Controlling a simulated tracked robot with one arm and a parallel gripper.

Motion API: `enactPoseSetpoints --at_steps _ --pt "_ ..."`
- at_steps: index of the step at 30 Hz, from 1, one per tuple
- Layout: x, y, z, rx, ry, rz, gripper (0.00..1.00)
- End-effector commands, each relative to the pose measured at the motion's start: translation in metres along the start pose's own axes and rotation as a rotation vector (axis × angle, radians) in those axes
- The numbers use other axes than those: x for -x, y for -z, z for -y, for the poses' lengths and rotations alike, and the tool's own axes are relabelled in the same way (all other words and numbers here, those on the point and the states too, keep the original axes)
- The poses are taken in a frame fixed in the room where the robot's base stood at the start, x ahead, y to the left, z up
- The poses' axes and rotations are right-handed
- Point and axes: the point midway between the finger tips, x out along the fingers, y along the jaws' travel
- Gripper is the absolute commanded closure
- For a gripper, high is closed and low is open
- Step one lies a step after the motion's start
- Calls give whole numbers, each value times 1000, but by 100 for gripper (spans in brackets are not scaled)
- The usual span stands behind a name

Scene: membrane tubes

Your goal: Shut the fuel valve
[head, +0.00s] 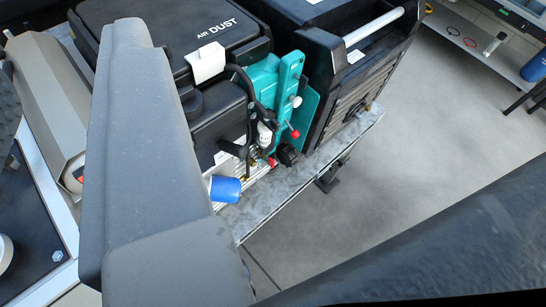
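A machine with a teal block (281,80) stands on a grey metal-topped bench, right of the picture's middle-left. On its front are small fittings: a red knob (294,133), a black round knob (287,154), a second red part (272,161) and a white fitting (265,134). I cannot tell which of these is the fuel valve, or whether it is open or shut. A blue cylinder (225,189) sits low at the front. My gripper's fingertips do not show. A large grey part, likely of my arm, covers the left of the view and hides what lies behind it.
The bench edge (290,200) runs diagonally. Grey floor (440,130) is clear at the right. A dark shape blocks the lower right.

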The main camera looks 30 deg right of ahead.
Motion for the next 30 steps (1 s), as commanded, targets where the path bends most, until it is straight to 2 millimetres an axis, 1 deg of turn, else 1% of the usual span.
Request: enactPoseSetpoints --at_steps 5,8,11,12,14,15,16,17,18,20,21,23,24,26,27,29,30 --pt "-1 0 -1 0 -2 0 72" --pt "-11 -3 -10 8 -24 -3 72" --pt "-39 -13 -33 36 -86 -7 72" --pt "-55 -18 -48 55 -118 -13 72" --pt "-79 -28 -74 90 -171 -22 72" --pt "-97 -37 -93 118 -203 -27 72" --pt "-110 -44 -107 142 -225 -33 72" --pt "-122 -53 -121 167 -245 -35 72" --pt "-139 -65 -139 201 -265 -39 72" --pt "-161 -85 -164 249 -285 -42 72" --pt "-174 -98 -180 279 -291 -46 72" --pt "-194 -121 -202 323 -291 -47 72" --pt "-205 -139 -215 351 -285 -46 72" --pt "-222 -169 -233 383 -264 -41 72" --pt "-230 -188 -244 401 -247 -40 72" --pt "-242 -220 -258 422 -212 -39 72" --pt "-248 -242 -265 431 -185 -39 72"
